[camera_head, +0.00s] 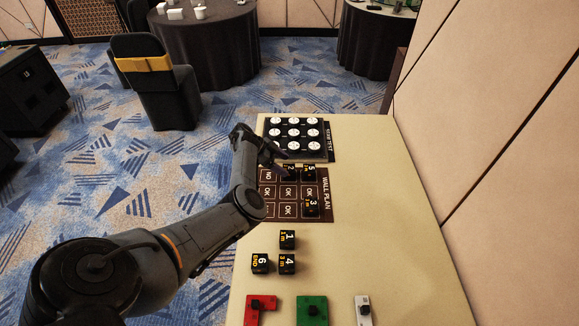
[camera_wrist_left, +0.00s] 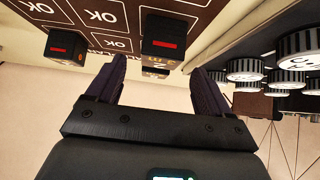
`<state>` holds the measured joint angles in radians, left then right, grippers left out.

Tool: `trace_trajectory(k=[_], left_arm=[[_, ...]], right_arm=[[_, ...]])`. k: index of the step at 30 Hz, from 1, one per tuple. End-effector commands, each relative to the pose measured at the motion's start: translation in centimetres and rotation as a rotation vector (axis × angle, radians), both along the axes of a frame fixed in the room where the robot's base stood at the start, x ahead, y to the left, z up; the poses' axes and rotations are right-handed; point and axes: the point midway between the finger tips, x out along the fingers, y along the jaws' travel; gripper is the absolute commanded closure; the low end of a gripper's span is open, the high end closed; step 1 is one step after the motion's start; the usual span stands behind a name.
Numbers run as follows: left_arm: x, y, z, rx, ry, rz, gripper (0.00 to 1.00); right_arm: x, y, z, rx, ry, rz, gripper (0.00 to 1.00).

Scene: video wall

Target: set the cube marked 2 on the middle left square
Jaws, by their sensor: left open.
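The black cube marked 2 (camera_head: 289,173) sits on the brown wall plan mat (camera_head: 324,217), in the picture's top row of squares, middle column. Read along the mat's sideways lettering, that is the middle left square. The cube marked 5 (camera_head: 310,172) stands close beside it on the right, and the cube marked 3 (camera_head: 311,206) is in the near right square. My left gripper (camera_head: 279,161) is at the cube marked 2, partly covering its far side. In the left wrist view its fingers (camera_wrist_left: 157,75) are apart, with a black, red-striped cube (camera_wrist_left: 168,42) just past the tips; its number is unreadable. My right gripper is out of view.
A black board with several white round pieces (camera_head: 292,135) lies just behind the mat. Cubes 1 (camera_head: 288,239), 4 (camera_head: 287,263) and 6 (camera_head: 260,262) stand in front. Red (camera_head: 255,308), green (camera_head: 312,309) and white (camera_head: 363,308) blocks line the front. The table's right side (camera_head: 375,200) is clear.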

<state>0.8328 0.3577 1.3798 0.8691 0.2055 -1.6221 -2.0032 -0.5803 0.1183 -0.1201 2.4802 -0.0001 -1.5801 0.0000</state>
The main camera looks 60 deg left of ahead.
Motion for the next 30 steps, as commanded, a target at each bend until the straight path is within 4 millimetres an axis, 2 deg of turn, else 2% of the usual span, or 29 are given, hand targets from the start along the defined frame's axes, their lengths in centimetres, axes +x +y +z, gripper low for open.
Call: trace_trajectory(k=[1, 6, 14, 19, 23, 26, 29, 30], left_arm=[[-0.6, 0.4, 0.9, 0.002, 0.001, 0.001, 0.19], [-2.3, 1.4, 2.8, 0.001, 0.000, 0.001, 0.19], [-4.3, 2.7, 4.3, 0.015, 0.025, 0.015, 0.19], [-7.9, 4.7, 4.5, 0.119, 0.181, 0.114, 0.19], [-10.8, 5.7, 6.2, 0.288, 0.342, 0.245, 0.19], [-11.4, 3.9, 8.2, 0.450, 0.415, 0.342, 0.19], [-10.8, -0.9, 9.6, 0.582, 0.415, 0.404, 0.19], [-10.4, -3.6, 9.6, 0.615, 0.402, 0.415, 0.19]], right_arm=[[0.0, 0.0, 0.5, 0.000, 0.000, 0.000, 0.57], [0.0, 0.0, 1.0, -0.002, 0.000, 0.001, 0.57], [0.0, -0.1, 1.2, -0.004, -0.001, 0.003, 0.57], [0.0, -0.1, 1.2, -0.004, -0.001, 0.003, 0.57], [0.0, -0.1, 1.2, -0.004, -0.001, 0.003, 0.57], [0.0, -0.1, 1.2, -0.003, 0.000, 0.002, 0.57], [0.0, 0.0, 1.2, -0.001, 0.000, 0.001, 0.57], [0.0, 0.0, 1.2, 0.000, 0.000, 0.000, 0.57]])
